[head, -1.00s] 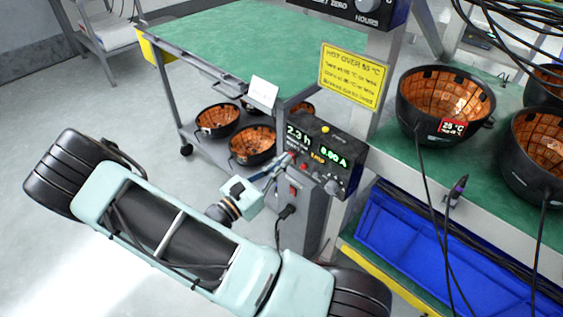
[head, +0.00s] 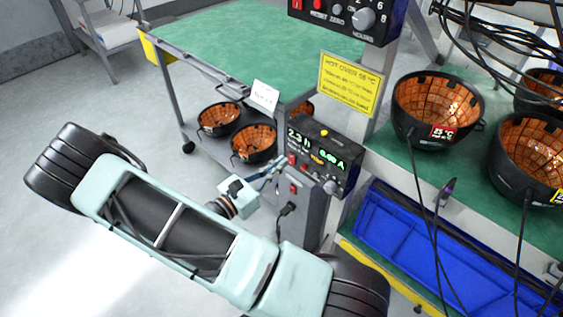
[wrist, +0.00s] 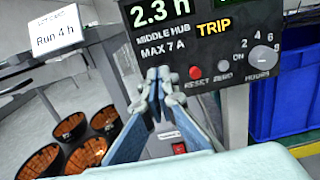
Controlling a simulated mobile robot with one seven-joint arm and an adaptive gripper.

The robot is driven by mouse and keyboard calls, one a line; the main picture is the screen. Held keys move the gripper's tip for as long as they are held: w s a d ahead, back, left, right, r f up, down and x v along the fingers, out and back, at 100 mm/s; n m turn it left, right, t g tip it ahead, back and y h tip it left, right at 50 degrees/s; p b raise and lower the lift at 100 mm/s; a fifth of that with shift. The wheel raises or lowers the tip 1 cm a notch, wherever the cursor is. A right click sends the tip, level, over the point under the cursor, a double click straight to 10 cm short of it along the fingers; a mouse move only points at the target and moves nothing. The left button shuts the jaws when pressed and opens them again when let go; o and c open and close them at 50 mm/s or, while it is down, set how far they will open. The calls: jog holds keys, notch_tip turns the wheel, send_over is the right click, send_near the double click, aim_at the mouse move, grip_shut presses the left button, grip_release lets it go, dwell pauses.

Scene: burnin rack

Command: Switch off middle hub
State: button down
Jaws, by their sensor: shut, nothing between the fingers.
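The middle hub (head: 325,158) is a dark box on the rack post; in the wrist view its panel (wrist: 213,48) reads "MIDDLE HUB MAX 7 A", "2.3 h" and a yellow "TRIP". The head view shows "0.00 A". A red switch (head: 292,159) sits at the left end of its face; in the wrist view my fingers hide that area. My gripper (head: 280,164) is shut and empty, its tips (wrist: 159,74) right in front of the panel's lower left. I cannot tell whether they touch it. The red RESET button (wrist: 196,73) is right of the tips.
A grey box with another red switch (head: 293,188) and a plugged black cable is below the hub. Another hub (head: 345,18) is above. Bowls with copper-coloured linings (head: 437,108) stand on the right shelf. A green-topped cart (head: 240,45) is behind.

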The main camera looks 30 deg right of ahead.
jog(key=r+p+v, duration=0.1)
jog(key=v, duration=1)
jog(key=shift+a+r, duration=0.25)
jog(key=shift+s, duration=0.1)
